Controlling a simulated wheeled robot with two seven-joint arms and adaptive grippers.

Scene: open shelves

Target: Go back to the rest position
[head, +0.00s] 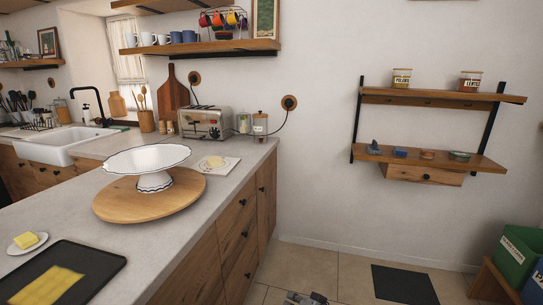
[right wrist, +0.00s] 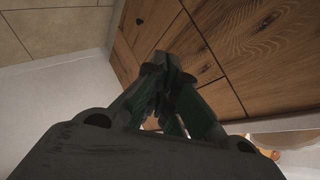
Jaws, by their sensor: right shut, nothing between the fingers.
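My right gripper (right wrist: 168,62) shows in the right wrist view with its dark fingers together and nothing between them. Wooden cabinet fronts (right wrist: 235,35) lie beyond its fingertips, and pale floor tiles (right wrist: 45,25) show at the upper left. In the head view a small grey mechanical part (head: 305,299) shows at the bottom edge, above the floor; I cannot tell for sure which part of me it is. My left gripper is not in view.
A counter (head: 150,240) runs along the left, bearing a white cake stand (head: 145,158) on a round wooden board (head: 120,210), a toaster (head: 205,123) and a dark tray (head: 95,262). Shelves (head: 440,97) hang on the right wall. A dark mat (head: 404,284) lies on the floor.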

